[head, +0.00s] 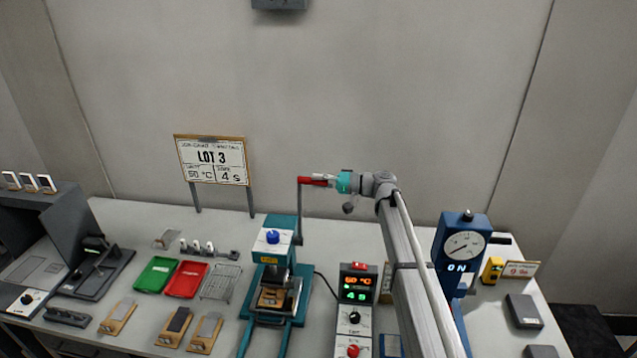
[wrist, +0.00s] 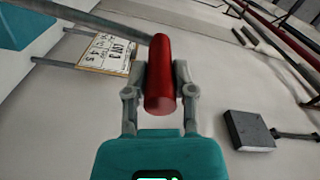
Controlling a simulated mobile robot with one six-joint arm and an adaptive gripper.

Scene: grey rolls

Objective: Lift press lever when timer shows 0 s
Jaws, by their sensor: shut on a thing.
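The teal press (head: 273,240) stands mid-table, with a blue knob on its white head and a brown piece in a small fixture at its base. Its lever (head: 300,212) stands upright at the right side and ends in a red grip (head: 306,181). My gripper (head: 322,179) is shut on this grip; the wrist view shows both fingers around the red grip (wrist: 160,72). The control box (head: 356,285) right of the press has a red display that seems to read 60 °C. The green characters below it are too small to read surely.
A sign (head: 212,160) reads LOT 3 and 4 s. Green (head: 156,274) and red (head: 186,279) trays and several wooden-based pieces lie left of the press. A blue dial gauge (head: 462,245) stands right of my arm.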

